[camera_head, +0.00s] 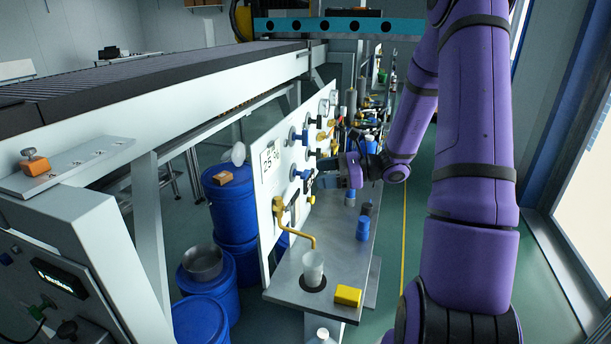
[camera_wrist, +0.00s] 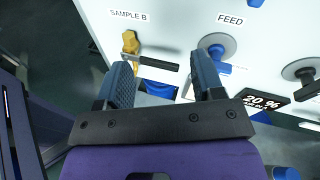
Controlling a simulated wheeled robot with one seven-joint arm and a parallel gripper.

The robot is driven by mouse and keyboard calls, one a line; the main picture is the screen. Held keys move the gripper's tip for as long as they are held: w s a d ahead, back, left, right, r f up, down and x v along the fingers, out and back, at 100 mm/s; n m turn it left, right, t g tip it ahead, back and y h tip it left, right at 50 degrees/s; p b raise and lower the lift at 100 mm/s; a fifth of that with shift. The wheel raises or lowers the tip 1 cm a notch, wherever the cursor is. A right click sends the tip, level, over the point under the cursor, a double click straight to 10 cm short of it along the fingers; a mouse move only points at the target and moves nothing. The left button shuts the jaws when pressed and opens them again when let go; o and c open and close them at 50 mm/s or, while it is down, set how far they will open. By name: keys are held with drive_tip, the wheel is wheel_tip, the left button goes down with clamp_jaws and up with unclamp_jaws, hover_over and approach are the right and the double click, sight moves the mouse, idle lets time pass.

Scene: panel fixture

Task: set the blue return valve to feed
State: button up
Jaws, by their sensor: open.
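In the wrist view a blue valve part (camera_wrist: 219,65) with a round grey flange sits on the white panel below the word FEED. The right finger covers part of it. No word "return" is readable, so I cannot tell whether this is the return valve. My gripper (camera_wrist: 164,72) is open in front of the panel. A black handle and a blue part (camera_wrist: 158,90) show between its fingers; contact cannot be told. In the head view my gripper (camera_head: 328,172) is close to the panel, to the right of a blue valve (camera_head: 295,172); another blue valve (camera_head: 293,137) is above.
A brass valve (camera_wrist: 130,42) is under SAMPLE B. A 20 % display (camera_wrist: 265,103) and another round grey flange (camera_wrist: 300,69) lie to the right. On the shelf (camera_head: 283,291) stand a cup (camera_head: 313,267), a yellow block (camera_head: 348,295) and blue containers (camera_head: 362,229).

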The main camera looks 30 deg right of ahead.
sight(308, 175)
drive_tip(key=w+d+f+m+t+h, duration=0.1)
drive_tip(key=d+f+m+t+h, duration=0.1)
drive_tip(key=d+f+m+t, duration=0.4)
drive_tip(key=shift+n+g, duration=0.3)
drive_tip(key=shift+g, duration=0.4)
drive_tip(key=x, duration=0.7)
drive_tip(key=r+x, duration=0.1)
drive_tip(key=x, duration=0.2)
drive_tip(key=shift+w+d, duration=0.25)
drive_tip(key=shift+w, duration=0.15)
drive_tip(key=shift+c, duration=0.4)
drive_tip(key=c, duration=0.6)
